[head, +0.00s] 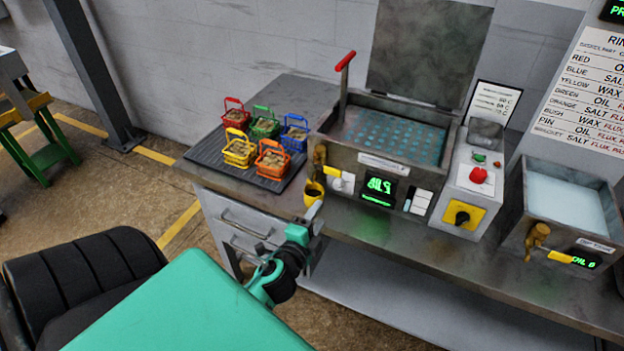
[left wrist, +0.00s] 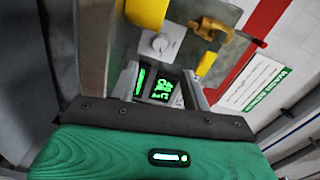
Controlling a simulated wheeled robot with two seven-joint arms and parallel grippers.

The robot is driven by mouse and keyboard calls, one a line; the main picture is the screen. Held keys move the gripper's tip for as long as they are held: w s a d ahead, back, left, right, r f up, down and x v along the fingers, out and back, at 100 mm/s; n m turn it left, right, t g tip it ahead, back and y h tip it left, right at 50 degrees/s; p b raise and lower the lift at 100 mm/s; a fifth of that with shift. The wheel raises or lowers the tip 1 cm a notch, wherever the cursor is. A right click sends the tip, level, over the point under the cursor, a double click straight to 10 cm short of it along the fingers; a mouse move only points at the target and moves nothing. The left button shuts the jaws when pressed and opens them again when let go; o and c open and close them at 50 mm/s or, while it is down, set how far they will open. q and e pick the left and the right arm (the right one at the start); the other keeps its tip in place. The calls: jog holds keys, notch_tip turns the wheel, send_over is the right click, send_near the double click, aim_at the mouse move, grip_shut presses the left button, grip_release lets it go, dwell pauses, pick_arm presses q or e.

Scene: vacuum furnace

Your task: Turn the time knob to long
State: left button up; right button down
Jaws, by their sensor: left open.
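A small white round knob (head: 338,184) sits on a white plate at the front left of the open tank (head: 340,155), left of a green-lit display (head: 380,186). The knob also shows in the left wrist view (left wrist: 160,43), beyond the fingers. Its markings are too small to read, so I cannot tell whether it is the time knob. A black knob (head: 462,217) sits on a yellow plate on the control box to the right. My left gripper (head: 313,212) is open and empty, below and left of the white knob, apart from it. My right gripper is not in view.
Several coloured baskets stand on a black mat (head: 205,150) at left. A second tank (head: 573,235) stands at right. The bench's front edge is close to my gripper.

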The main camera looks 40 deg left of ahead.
pick_arm(q)
jog(key=shift+v, duration=1.3)
jog(key=s+d+f+n+g+h, duration=0.1)
jog(key=s+f+n+g, duration=0.15)
jog(key=f, duration=0.95)
jog(key=s+d+f+n+g+h, duration=0.1)
jog(key=s+d+f+g, duration=0.15)
jog(key=f, duration=0.95)
jog(key=s+d+f+n+g+h, duration=0.1)
jog(key=s+f+n+g, duration=0.15)
jog(key=f, duration=0.85)
jog(key=s+d+f+n+g, duration=0.1)
jog(key=s+f+g, duration=0.2)
jog(key=s+f, duration=0.4)
jog(key=s+d+f+n+g, duration=0.1)
jog(key=s+f+n+g, duration=0.1)
jog(key=s+f, duration=0.6)
jog(key=s+f+n+g+h, duration=0.1)
jog(key=s+f, duration=0.6)
jog(key=s, duration=0.8)
jog(key=n+g, duration=0.1)
jog(key=g, duration=0.1)
jog(key=shift+d+f+g, duration=0.35)
jog(key=shift+d+f, duration=0.05)
